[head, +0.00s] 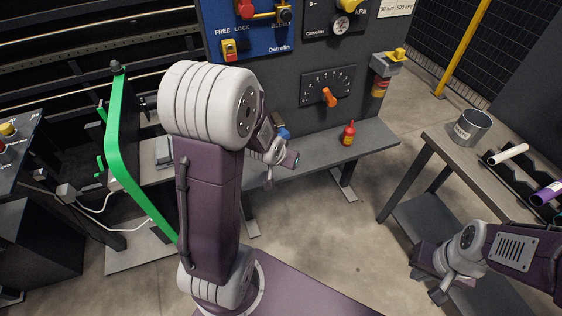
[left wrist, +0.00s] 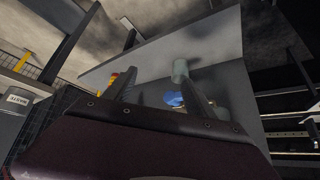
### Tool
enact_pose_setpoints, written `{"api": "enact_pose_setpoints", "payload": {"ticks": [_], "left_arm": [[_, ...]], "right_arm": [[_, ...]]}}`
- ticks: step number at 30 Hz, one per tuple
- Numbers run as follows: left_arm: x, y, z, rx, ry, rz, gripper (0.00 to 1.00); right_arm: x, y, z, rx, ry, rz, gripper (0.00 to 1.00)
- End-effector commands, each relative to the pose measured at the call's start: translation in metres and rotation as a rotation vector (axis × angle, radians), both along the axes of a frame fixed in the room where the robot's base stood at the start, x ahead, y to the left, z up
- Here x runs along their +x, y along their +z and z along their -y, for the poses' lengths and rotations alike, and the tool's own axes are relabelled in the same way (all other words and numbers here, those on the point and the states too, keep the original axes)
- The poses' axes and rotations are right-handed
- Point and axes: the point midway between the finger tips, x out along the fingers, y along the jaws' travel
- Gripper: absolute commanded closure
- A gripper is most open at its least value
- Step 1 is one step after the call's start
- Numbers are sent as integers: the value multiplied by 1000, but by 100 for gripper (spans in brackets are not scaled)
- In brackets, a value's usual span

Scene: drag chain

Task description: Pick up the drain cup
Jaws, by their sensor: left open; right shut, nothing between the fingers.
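A pale grey cylinder (left wrist: 180,70), possibly the drain cup, shows in the left wrist view beside one finger, with a round blue part (left wrist: 173,99) near it. I cannot tell whether the finger touches it. My left gripper (head: 281,168) is open over the bench, partly hidden by my own arm. Its spread fingers (left wrist: 158,78) show in the left wrist view. The blue part (head: 284,133) also shows just behind it in the head view. My right gripper (head: 426,282) is shut and empty, below that table.
A red bottle (head: 348,133) stands on the grey bench (head: 370,137). Behind it rises a control panel with an orange knob (head: 329,97). The right table (head: 437,139) holds a marker rack. A green bar (head: 118,155) stands at left. The floor between bench and table is clear.

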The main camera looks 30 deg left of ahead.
Motion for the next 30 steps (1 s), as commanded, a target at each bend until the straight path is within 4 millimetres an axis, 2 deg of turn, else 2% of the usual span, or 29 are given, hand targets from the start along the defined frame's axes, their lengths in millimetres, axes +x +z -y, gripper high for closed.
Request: {"api": "enact_pose_setpoints", "payload": {"ticks": [1,6,9,12,15,21,27,30], "left_arm": [[11,-35,-10,7,10,42,36],[57,-100,-50,37,26,256,36],[78,-126,-72,51,30,385,36],[90,-141,-87,61,30,486,36],[97,-145,-96,66,29,549,36],[102,-140,-100,68,27,578,36],[128,-153,-104,67,25,576,36],[134,-155,-105,67,26,577,36]], "right_arm": [[0,-36,0,0,0,0,100],[0,-115,0,0,0,-1,100],[0,-153,0,0,0,-1,100],[0,-179,0,0,0,-1,100],[0,-190,0,0,0,0,100],[0,-189,0,0,0,0,100],[0,-196,0,0,0,0,100],[0,-197,0,0,0,0,100]]}}
